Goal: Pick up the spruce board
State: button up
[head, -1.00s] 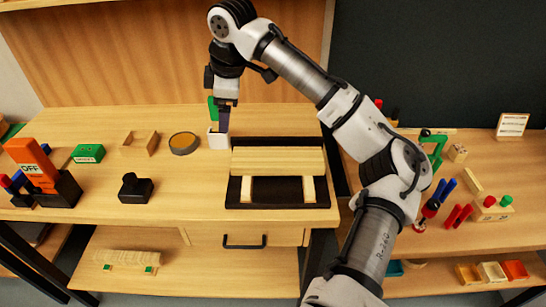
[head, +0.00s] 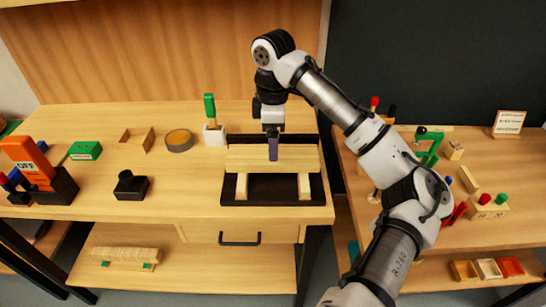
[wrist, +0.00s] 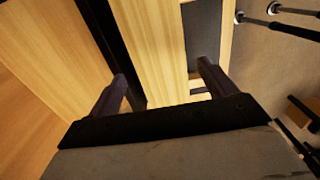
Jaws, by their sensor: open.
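The spruce board (head: 240,158) is a long pale plank lying across two wooden supports in a black tray (head: 230,197) on the bench. In the head view my gripper (head: 273,157) points down at the middle of the board, its dark fingers overlapping it. In the wrist view my gripper (wrist: 163,75) is open, with one finger on each side of a pale wooden strip that looks like the board (wrist: 165,45). The fingers appear apart from its edges. I cannot tell the exact height of the fingertips against the board.
A white holder (head: 214,138) with a green-handled tool stands left of the tray. A round tin (head: 179,140) and a black stamp-like block (head: 132,186) lie further left. A second bench (head: 430,230) with small tools stands to the right.

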jog(key=shift+w+f+p, duration=0.1)
jog(key=shift+f+p, duration=0.35)
jog(key=shift+f, duration=1.95)
jog(key=c, duration=0.9)
